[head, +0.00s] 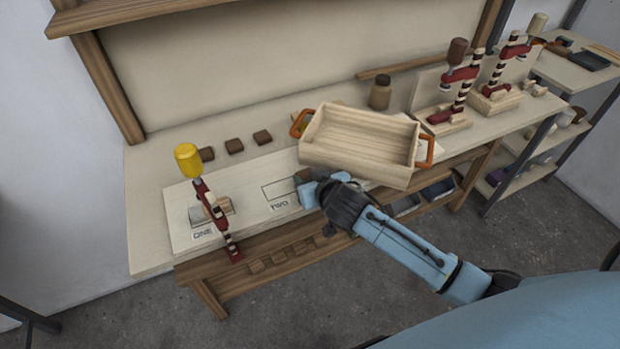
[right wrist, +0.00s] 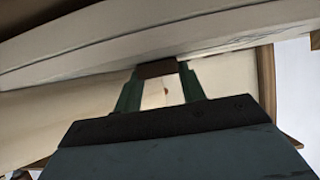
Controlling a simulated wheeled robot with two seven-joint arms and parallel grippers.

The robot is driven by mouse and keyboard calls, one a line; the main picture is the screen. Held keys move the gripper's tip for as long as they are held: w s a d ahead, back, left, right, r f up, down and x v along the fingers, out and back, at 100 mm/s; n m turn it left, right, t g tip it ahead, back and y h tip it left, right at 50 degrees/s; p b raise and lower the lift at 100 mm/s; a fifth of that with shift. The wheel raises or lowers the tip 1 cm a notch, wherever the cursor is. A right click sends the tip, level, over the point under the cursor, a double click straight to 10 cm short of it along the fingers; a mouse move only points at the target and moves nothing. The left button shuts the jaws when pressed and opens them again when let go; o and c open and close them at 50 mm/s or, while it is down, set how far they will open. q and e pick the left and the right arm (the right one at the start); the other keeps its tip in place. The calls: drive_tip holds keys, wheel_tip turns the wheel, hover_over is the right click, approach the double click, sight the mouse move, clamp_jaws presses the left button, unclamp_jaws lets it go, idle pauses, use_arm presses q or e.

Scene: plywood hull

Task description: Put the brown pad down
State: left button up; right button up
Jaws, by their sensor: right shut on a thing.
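My right gripper (head: 307,184) is shut on a brown pad (head: 302,175), which is partly hidden by the gripper. The right wrist view shows the pad (right wrist: 157,69) between the fingertips (right wrist: 158,85), close to a pale surface. In the head view the gripper is at the right end of the outlined spot marked TWO (head: 281,191) on a pale board (head: 245,210). I cannot tell whether the pad touches the board. My left gripper is not in view.
A red clamp with a yellow handle (head: 189,160) stands at spot ONE, left of TWO. A wooden tray (head: 355,160) with orange handles is just right of my gripper. A brown jar (head: 380,93) and two more red clamps (head: 457,80) stand farther right.

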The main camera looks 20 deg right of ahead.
drive_tip(key=shift+r, duration=0.1)
drive_tip(key=o, duration=0.9)
drive_tip(key=shift+o, duration=0.2)
drive_tip(key=shift+s+r, duration=0.1)
drive_tip(key=p+v, duration=0.1)
drive_tip(key=v, duration=1)
drive_tip(key=shift+s+p, duration=0.35)
drive_tip(key=shift+r, duration=0.15)
